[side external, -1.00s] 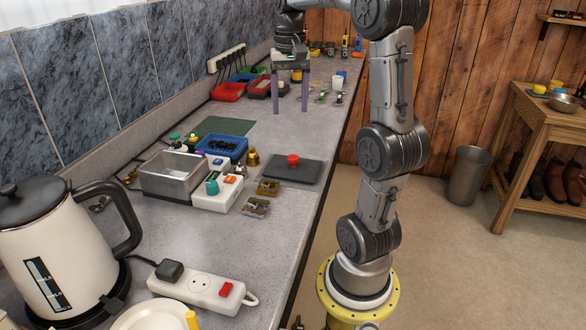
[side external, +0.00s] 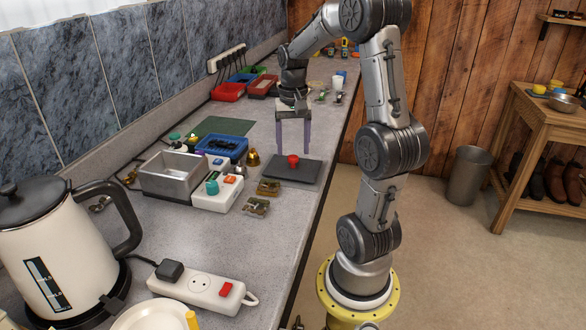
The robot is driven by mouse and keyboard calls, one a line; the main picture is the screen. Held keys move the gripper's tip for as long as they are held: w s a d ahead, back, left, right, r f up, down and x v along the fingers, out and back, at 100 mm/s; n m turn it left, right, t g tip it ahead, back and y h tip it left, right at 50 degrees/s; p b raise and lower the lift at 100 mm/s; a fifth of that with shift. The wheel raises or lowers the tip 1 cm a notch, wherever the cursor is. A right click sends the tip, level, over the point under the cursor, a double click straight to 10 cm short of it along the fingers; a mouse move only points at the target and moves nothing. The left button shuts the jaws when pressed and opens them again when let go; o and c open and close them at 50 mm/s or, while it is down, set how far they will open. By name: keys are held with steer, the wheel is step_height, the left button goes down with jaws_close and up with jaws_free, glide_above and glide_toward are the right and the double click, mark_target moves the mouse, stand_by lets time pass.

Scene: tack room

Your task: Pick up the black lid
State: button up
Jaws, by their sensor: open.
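The black lid (side external: 301,172) is a flat dark rectangle with a red knob (side external: 293,160) near its middle. It lies on the grey counter, close to the counter's right edge. My gripper (side external: 293,152) is open and empty, pointing down. Its two purple fingers appear on either side of the red knob, at or a little above the lid's far side. I cannot tell from this view whether the fingertips touch the lid.
A metal box (side external: 174,175), a white block with a teal knob (side external: 214,192), a blue tray (side external: 222,147) and a brass bell (side external: 253,157) stand left of the lid. Small clear boxes (side external: 256,207) lie in front. A kettle (side external: 62,240) and power strip (side external: 203,288) are nearer.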

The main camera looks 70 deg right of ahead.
mark_target(293, 164)
steer(key=shift+f, duration=1.2)
jaws_close()
